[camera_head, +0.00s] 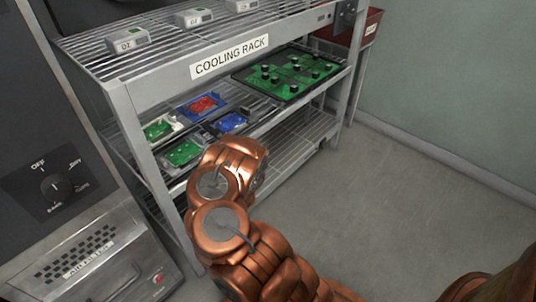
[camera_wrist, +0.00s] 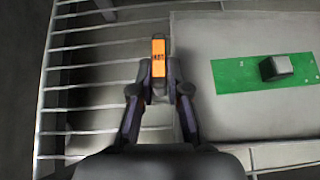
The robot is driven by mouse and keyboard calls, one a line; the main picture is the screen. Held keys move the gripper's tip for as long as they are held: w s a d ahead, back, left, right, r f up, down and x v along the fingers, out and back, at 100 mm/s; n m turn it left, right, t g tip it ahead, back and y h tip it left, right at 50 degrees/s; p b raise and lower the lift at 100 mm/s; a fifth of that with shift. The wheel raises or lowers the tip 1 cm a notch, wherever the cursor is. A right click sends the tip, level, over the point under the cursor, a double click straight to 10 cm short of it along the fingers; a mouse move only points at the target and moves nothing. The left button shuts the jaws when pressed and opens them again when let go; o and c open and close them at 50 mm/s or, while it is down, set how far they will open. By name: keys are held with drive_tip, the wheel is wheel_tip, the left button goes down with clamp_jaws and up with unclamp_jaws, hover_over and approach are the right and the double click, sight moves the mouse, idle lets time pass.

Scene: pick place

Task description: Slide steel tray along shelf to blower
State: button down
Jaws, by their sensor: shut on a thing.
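In the wrist view, my gripper (camera_wrist: 159,88) is closed around an orange tab (camera_wrist: 159,58) with dark lettering at the left edge of the steel tray (camera_wrist: 245,122). The pale grey tray lies on a wire shelf (camera_wrist: 85,65), and a green circuit board (camera_wrist: 235,75) with a grey block lies on it. In the head view, my copper arm reaches toward the cooling rack (camera_head: 230,57) and hides the gripper and the steel tray. I cannot clearly make out a blower; a dark round fitting (camera_head: 346,16) sits at the rack's upper right end.
Small boards, including a red one (camera_head: 201,105) and a blue one (camera_head: 231,122), lie on the middle shelf beside a large green board (camera_head: 288,73). Grey numbered boxes (camera_head: 127,40) stand on top. A dark oven-like machine (camera_head: 55,185) stands left. The floor at right is clear.

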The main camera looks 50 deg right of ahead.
drive_tip(key=c, duration=1.1)
unclamp_jaws()
drive_tip(key=shift+o, duration=0.2)
drive_tip(key=shift+s, duration=0.15)
drive_tip(key=shift+v, duration=0.75)
drive_tip(key=shift+s+r, duration=0.4)
drive_tip(key=shift+s, duration=0.1)
drive_tip(key=v, duration=0.9)
